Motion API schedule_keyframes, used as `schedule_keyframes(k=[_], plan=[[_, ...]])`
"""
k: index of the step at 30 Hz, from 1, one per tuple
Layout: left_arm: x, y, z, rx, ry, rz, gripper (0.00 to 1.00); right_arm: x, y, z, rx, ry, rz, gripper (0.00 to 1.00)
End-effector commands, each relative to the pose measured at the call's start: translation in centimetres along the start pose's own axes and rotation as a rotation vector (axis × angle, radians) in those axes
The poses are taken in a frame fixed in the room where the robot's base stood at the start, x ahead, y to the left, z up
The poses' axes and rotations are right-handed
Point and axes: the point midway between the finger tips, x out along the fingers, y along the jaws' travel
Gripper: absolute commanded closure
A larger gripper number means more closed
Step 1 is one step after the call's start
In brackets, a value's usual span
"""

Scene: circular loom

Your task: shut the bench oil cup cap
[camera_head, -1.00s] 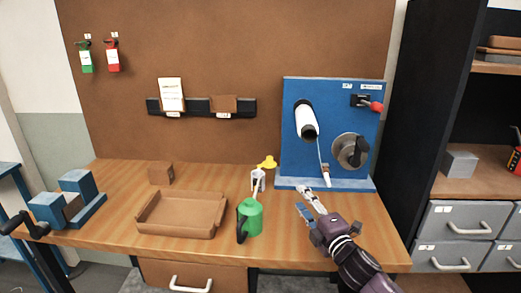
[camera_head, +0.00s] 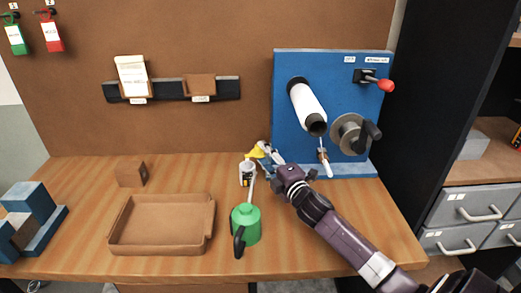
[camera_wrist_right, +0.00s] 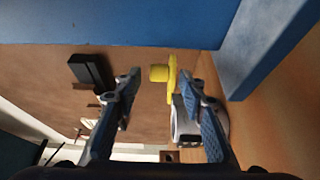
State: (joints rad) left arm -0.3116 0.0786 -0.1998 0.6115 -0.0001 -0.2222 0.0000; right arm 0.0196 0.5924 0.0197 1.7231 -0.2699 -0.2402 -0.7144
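The oil cup (camera_head: 247,173) is a small pale cup standing on the bench behind the green oil can. Its yellow cap (camera_head: 255,153) stands raised at the cup's back, so the cup looks open. My right gripper (camera_head: 266,155) is just right of the cap, with its fingertips close to it. In the right wrist view the gripper (camera_wrist_right: 162,82) is open, and the yellow cap (camera_wrist_right: 160,73) shows between the fingertips, nearer the right finger. I cannot tell whether they touch. The pale cup (camera_wrist_right: 180,122) is partly hidden behind the right finger. My left gripper is not in view.
The green oil can (camera_head: 246,226) stands just in front of the cup, its spout rising toward it. The blue loom panel (camera_head: 345,88) with roller and crank is behind and right of my gripper. An empty brown tray (camera_head: 160,248) lies to the left.

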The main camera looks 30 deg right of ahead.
Motion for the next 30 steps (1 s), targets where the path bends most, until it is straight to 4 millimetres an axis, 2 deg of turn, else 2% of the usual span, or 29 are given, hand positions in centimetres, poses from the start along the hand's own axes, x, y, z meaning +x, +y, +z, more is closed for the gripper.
schedule_keyframes(k=[3, 8, 18, 28, 30], plan=[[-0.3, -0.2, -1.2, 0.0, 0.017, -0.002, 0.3, 1.4, 0.1, 0.0, 0.001, -0.001, 0.0, 0.62], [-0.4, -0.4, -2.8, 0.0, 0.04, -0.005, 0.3, 2.4, 0.0, 0.0, 0.0, 0.0, 0.0, 0.62], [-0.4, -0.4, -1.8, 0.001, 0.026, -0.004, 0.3, 2.6, -0.1, -0.1, -0.001, 0.001, -0.001, 0.63], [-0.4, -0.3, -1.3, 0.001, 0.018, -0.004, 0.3, 2.6, 0.1, 0.0, -0.001, 0.001, 0.002, 1.0], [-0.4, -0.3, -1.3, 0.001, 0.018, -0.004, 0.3, 2.6, 0.1, 0.0, -0.001, 0.0, 0.002, 1.0]])
